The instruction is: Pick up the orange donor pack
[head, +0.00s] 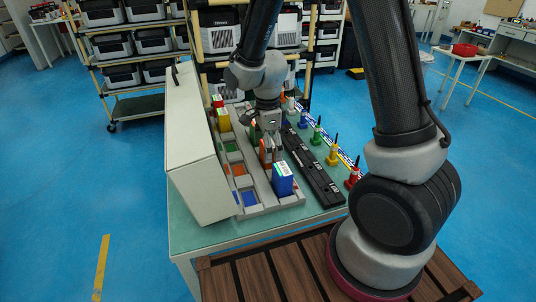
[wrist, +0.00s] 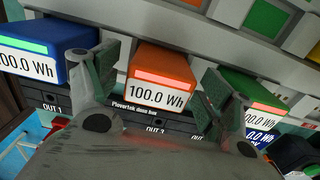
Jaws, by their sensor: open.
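The orange donor pack (wrist: 160,62) stands in the middle of the wrist view, with a pale red strip and a "100.0 Wh" label on its near face. My gripper (wrist: 158,82) is open, with one finger on each side of this pack. I cannot tell whether the fingers touch it. In the head view my gripper (head: 270,148) points down over the row of packs, and the orange pack (head: 265,151) shows partly beneath it.
A blue pack (wrist: 48,52) stands left of the orange one in the wrist view, and a green pack (wrist: 250,97) stands close on the right. Coloured empty slots (head: 249,198) lie beside the row. A black strip (head: 318,178) and coloured tools (head: 333,156) occupy the table's right side.

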